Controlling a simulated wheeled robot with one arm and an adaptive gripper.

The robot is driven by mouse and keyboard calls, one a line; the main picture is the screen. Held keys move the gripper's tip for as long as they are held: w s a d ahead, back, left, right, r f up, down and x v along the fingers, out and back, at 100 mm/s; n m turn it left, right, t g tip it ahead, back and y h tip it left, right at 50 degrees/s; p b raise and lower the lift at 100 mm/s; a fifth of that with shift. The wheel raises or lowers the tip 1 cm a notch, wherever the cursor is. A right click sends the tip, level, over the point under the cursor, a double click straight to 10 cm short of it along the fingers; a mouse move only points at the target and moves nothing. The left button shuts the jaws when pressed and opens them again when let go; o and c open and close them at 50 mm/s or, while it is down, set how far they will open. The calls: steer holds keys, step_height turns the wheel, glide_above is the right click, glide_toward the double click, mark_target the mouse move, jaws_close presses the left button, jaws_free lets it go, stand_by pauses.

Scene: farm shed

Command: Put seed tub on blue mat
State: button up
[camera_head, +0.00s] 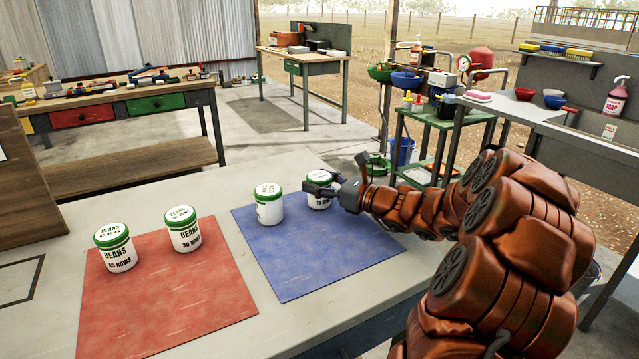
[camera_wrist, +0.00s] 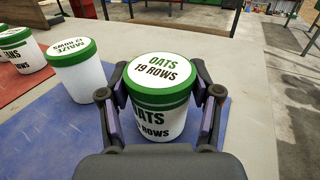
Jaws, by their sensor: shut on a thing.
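A white seed tub with a green rim, its lid reading OATS 19 ROWS (camera_wrist: 160,75), is between the two fingers of my gripper (camera_wrist: 160,105) in the wrist view. My gripper is shut on this tub. In the head view the same oats tub (camera_head: 318,203) is at the right back part of the blue mat (camera_head: 300,265), partly hidden by my gripper (camera_head: 335,188). It looks upright; whether its base touches the mat I cannot tell. A maize tub (camera_wrist: 80,75) stands on the blue mat left of it, also seen in the head view (camera_head: 269,208).
Two beans tubs, 45 rows (camera_head: 117,255) and 30 rows (camera_head: 183,235), stand on the red mat (camera_head: 165,305) at left. A wooden board (camera_head: 25,180) stands at the table's left edge. The front right of the blue mat is clear. Other benches stand behind.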

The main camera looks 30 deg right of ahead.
steer(key=o, duration=1.2)
steer(key=shift+f, duration=0.1)
steer(key=shift+o, duration=0.2)
steer(key=shift+s+d+r, duration=0.1)
steer(key=shift+r, duration=0.1)
steer(key=p+v, duration=0.1)
steer(key=v, duration=1)
steer(key=shift+s+d+f, duration=0.1)
steer(key=shift+s, duration=0.3)
